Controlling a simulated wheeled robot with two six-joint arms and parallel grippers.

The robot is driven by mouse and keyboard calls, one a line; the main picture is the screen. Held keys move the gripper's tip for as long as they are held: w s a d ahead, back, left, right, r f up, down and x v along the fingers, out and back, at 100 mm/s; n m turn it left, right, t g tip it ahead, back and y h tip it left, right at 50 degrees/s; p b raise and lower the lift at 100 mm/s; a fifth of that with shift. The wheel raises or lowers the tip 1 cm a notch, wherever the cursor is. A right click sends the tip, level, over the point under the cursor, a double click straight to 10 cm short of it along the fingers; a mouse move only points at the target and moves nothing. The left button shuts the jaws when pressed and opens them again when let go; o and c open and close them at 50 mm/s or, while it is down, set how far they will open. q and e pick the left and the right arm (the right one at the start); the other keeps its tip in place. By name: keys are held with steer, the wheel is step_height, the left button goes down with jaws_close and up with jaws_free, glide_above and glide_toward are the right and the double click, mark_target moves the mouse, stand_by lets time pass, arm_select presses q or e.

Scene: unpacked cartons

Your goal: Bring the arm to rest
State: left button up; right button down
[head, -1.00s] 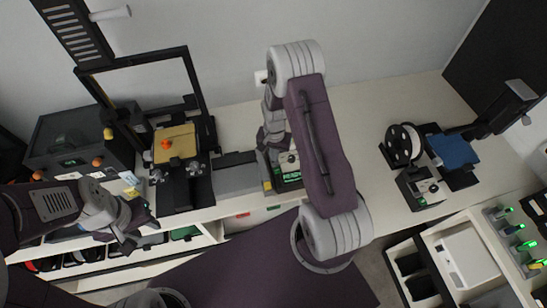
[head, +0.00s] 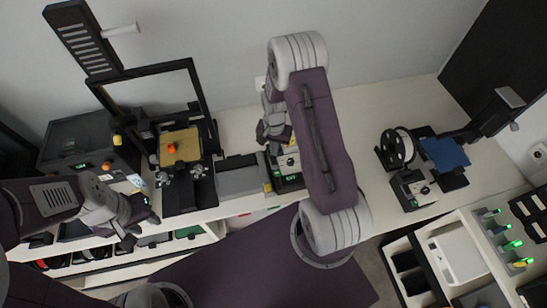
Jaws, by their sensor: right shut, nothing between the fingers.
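My right arm rises through the middle of the head view and folds back down at its elbow. Its gripper (head: 270,137) is small, shut and empty, above the bench near the grey and green-marked device (head: 288,172). Part of that wrist is hidden behind my own arm link. My left gripper (head: 143,217) is at the left, over the front edge of the bench, below the printer. Its fingers are dark and small, and I cannot tell whether they are open.
A black-framed printer (head: 188,197) with a tan bed and orange piece stands on the bench (head: 352,115). A dark box (head: 75,140) is left of it. A spool (head: 396,148) and a second printer with a blue plate (head: 444,154) stand right.

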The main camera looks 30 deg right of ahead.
stand_by(0.4)
steer(key=shift+a+f+b, duration=0.1)
steer(key=shift+f+b, duration=0.25)
steer(key=shift+b, duration=0.1)
steer(key=a+n+t+b, duration=0.25)
steer(key=a+b, duration=0.25)
steer(key=b, duration=0.8)
steer(key=s+a+n+g+b, duration=0.1)
steer(key=s+n, duration=0.5)
steer(key=s, duration=0.6)
steer(key=shift+s+a+f+b, duration=0.25)
steer(key=shift+s+a+b, duration=0.05)
steer(key=shift+a+b, duration=0.35)
steer(key=shift+s, duration=0.15)
